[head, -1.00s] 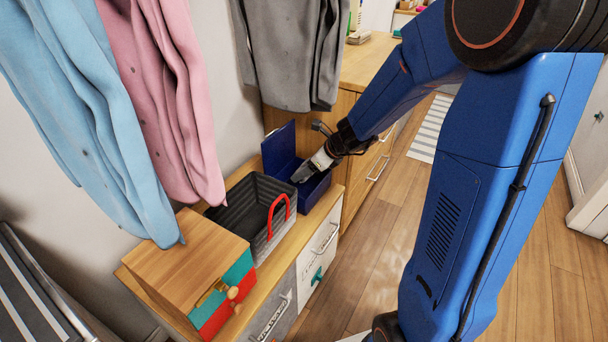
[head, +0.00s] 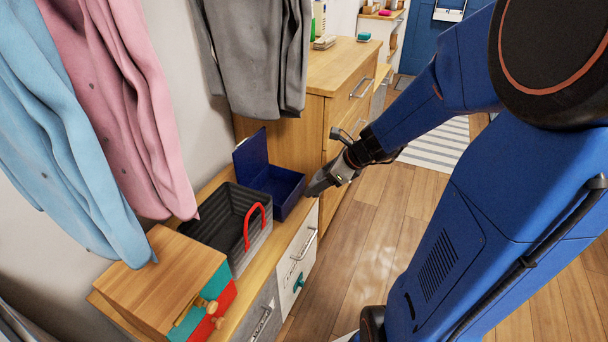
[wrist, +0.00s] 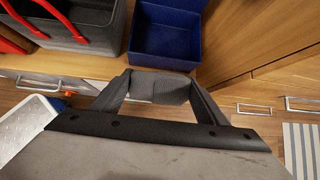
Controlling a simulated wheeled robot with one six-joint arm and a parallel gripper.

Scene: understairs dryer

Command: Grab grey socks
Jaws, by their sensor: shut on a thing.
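My gripper (head: 318,187) is just in front of the low cabinet, to the right of the open blue box. In the wrist view my gripper (wrist: 158,92) is shut on a grey ribbed cloth roll, the grey socks (wrist: 160,86), held between both fingertips. The socks are clear of the box and over the cabinet's front edge. In the head view the socks cannot be made out. The blue box (head: 287,187) stands on the cabinet with its lid up; its visible inside looks empty in the wrist view (wrist: 165,42).
A black basket with a red handle (head: 217,222) stands left of the blue box. A wooden box with coloured drawers (head: 165,280) is nearer. Pink, blue and grey clothes (head: 262,60) hang above. A taller wooden dresser (head: 315,85) stands behind. The floor (head: 375,235) to the right is clear.

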